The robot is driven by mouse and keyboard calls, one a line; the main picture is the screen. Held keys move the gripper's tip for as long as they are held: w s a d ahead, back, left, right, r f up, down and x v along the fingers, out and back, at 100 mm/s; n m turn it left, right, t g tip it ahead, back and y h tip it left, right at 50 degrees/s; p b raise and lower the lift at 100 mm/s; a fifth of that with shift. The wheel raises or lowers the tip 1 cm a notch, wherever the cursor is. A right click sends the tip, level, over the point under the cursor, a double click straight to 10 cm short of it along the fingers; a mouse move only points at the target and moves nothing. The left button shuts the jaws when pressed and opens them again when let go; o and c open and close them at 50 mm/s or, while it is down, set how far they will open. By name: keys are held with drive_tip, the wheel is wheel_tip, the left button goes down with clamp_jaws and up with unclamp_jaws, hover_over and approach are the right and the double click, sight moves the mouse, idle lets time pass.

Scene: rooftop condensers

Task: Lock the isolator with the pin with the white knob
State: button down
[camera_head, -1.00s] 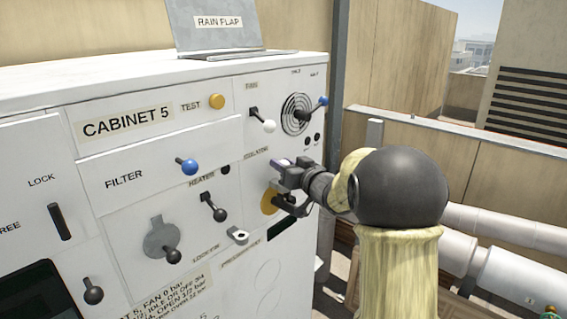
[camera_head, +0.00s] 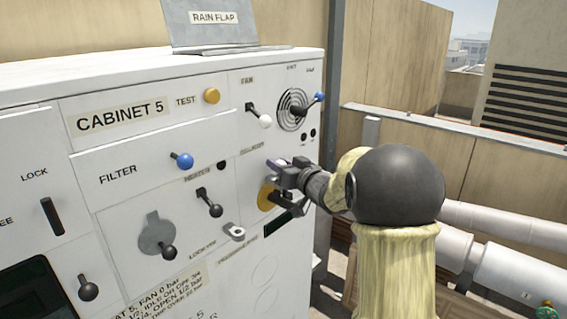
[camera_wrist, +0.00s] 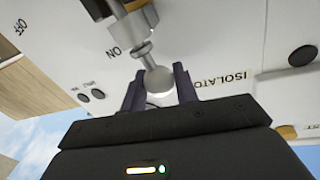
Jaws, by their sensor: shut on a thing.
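My gripper (camera_head: 277,168) is at the right part of the white cabinet front, beside the isolator label and in front of a yellow disc (camera_head: 266,194). In the wrist view its two dark fingers (camera_wrist: 158,76) are shut on a pale, whitish round knob (camera_wrist: 158,80). The knob sits on a short metal stem that runs into a metal fitting (camera_wrist: 134,28) on the panel. The isolator label (camera_wrist: 231,78) and the ON and OFF marks appear upside down there. In the head view my gripper hides the knob and much of the isolator.
A fan lever with a white knob (camera_head: 265,121) and a lever with a blue knob (camera_head: 319,97) are above my gripper. A heater lever (camera_head: 210,203) and a metal lug (camera_head: 234,232) are to its left. White pipes (camera_head: 500,230) lie at right.

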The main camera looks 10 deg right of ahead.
drive_tip(key=shift+f, duration=0.2)
idle(0.4)
drive_tip(key=c, duration=1)
unclamp_jaws()
drive_tip(key=b+v, duration=0.5)
drive_tip(key=v, duration=1.2)
drive_tip(key=shift+s+b, duration=0.3)
drive_tip(key=shift+r, duration=0.1)
